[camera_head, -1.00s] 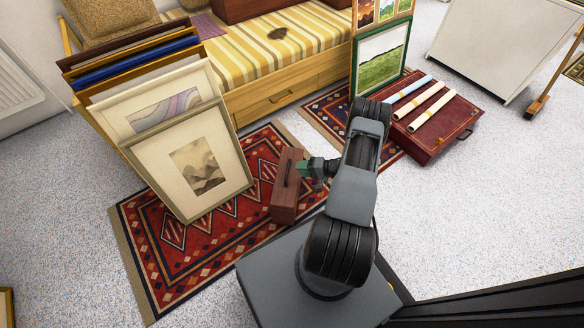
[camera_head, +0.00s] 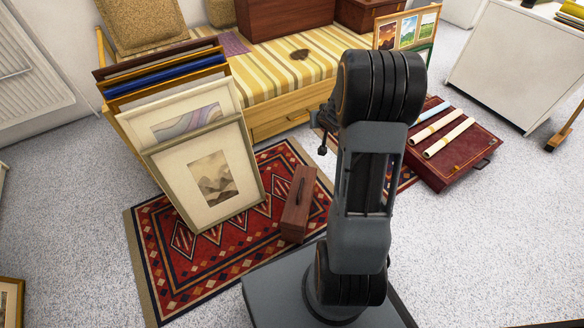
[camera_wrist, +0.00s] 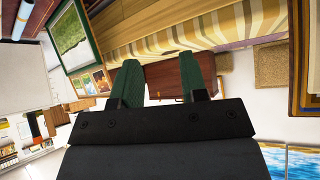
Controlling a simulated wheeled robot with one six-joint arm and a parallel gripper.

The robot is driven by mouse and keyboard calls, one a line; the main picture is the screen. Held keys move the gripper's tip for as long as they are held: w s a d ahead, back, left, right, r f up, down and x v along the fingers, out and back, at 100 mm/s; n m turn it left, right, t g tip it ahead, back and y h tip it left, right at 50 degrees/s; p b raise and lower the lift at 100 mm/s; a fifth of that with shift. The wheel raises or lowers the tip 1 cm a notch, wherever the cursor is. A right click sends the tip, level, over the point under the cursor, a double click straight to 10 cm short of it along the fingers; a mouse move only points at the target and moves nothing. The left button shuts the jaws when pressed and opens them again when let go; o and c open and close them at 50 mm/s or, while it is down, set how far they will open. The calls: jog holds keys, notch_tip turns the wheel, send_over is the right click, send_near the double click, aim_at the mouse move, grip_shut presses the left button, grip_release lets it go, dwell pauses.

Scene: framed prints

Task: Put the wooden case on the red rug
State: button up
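The wooden case (camera_head: 299,208) is a reddish-brown box with a dark handle on top. It stands upright on the red rug (camera_head: 180,270), near the rug's right side, in the head view. Nothing holds it. My gripper (camera_wrist: 166,64) shows in the wrist view with its two green fingers spread apart and nothing between them. In the head view my raised arm stands to the right of the case and mostly hides the gripper. The case does not show in the wrist view.
Framed prints (camera_head: 208,178) lean in a rack on the rug, just left of the case. A striped daybed (camera_head: 270,68) stands behind. A second patterned rug and a red portfolio (camera_head: 455,155) with rolled papers lie to the right. Speckled floor is clear at the lower right.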

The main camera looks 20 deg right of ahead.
jog(key=s+a+r+n+g+y, duration=0.1)
jog(key=s+a+r, duration=0.4)
jog(key=s+a, duration=0.5)
jog(key=s+a+r+n+g+y, duration=0.1)
jog(key=s+a+r+n+g, duration=0.2)
jog(key=s+a+r, duration=0.3)
jog(key=s+a+g, duration=0.1)
jog(key=s+a, duration=0.4)
jog(key=shift+s+g+y, duration=0.25)
jog(key=shift+g+y, duration=0.05)
